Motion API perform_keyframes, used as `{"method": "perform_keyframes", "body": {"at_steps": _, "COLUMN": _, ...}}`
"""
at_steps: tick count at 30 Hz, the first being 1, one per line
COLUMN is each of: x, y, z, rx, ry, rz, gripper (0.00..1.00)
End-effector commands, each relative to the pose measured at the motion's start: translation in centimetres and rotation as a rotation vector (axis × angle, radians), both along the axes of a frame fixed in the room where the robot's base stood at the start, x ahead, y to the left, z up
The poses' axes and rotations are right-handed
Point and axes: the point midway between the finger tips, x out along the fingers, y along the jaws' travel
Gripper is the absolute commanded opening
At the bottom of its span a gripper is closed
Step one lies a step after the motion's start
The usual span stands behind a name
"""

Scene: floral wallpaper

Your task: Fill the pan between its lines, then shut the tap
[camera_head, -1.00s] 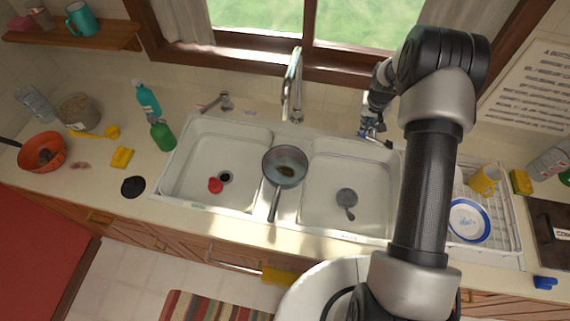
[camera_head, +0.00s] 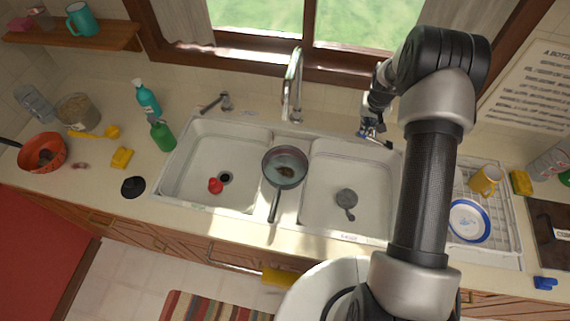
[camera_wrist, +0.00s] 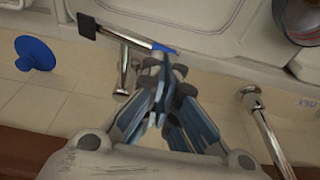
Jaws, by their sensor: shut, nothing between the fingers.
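The dark pan (camera_head: 285,168) sits over the divider between the two basins, its handle toward the front. Its inside looks pale and wet with a brown patch; I cannot make out its lines. The chrome tap (camera_head: 292,90) has its spout above the pan; I cannot make out a stream. My gripper (camera_head: 374,132) is at the right tap lever (camera_head: 386,143), behind the right basin. In the wrist view my gripper (camera_wrist: 163,65) is shut and empty, its tips close to the lever's blue-marked end (camera_wrist: 165,50). I cannot tell whether they touch. The pan's edge (camera_wrist: 300,20) shows top right.
A second lever (camera_head: 213,102) stands left of the tap. Bottles (camera_head: 148,100) stand at left; a dish rack (camera_head: 500,235) with plate and mug is at right.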

Motion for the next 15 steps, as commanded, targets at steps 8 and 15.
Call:
{"method": "perform_keyframes", "body": {"at_steps": 8, "x": 0.0, "y": 0.0, "z": -0.9, "rx": 0.0, "ry": 0.0, "rz": 0.0, "gripper": 0.0}}
{"method": "perform_keyframes", "body": {"at_steps": 15, "x": 0.0, "y": 0.0, "z": -1.8, "rx": 0.0, "ry": 0.0, "rz": 0.0, "gripper": 0.0}}
